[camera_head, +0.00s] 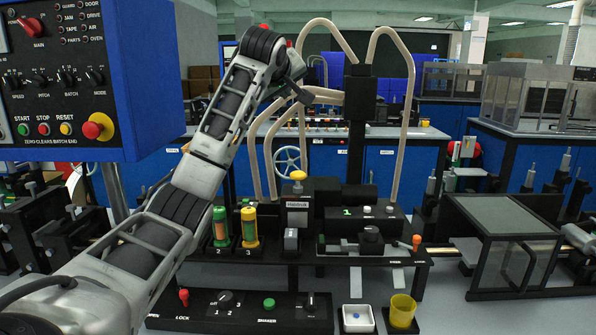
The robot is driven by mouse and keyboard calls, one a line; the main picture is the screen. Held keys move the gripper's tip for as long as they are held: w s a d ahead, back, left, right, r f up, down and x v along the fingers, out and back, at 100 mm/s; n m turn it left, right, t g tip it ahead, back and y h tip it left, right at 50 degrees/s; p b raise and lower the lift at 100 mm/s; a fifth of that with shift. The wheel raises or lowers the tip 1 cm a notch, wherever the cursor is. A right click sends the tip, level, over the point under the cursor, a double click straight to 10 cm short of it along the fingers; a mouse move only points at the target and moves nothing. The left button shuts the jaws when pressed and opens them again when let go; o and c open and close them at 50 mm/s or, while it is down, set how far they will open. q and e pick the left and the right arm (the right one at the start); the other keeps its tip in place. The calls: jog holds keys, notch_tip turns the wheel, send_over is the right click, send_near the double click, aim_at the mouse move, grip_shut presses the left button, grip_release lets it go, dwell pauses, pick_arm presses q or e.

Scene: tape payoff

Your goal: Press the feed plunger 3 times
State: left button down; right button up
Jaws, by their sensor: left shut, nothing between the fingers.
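A yellow-capped knob (298,176), which looks like the feed plunger, stands upright on a dark machine unit (325,190) at the middle of the bench. My left arm rises from the lower left and bends over at the top. My left gripper (304,97) is small and dark in the picture, with its fingers shut and empty. In the picture it is above the yellow knob, apart from it. How far it is in depth is hard to tell. My right gripper is not in view.
Beige hoses (400,110) arch around a dark post (360,98). Green and yellow canisters (250,228) stand left of the unit. A black switch panel (240,309), a white tray (344,325) and a yellow cup (402,311) are in front. A blue control cabinet (140,75) is at left.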

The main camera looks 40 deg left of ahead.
aim_at(296, 174)
pick_arm(q)
jog(key=s+d+f+g+h, duration=0.1)
jog(key=d+f+g+h, duration=0.1)
jog(key=d+f+h, duration=0.1)
jog(key=shift+s+d+f+m+h, duration=0.35)
jog(key=shift+d+f, duration=0.55)
jog(key=shift+d, duration=0.3)
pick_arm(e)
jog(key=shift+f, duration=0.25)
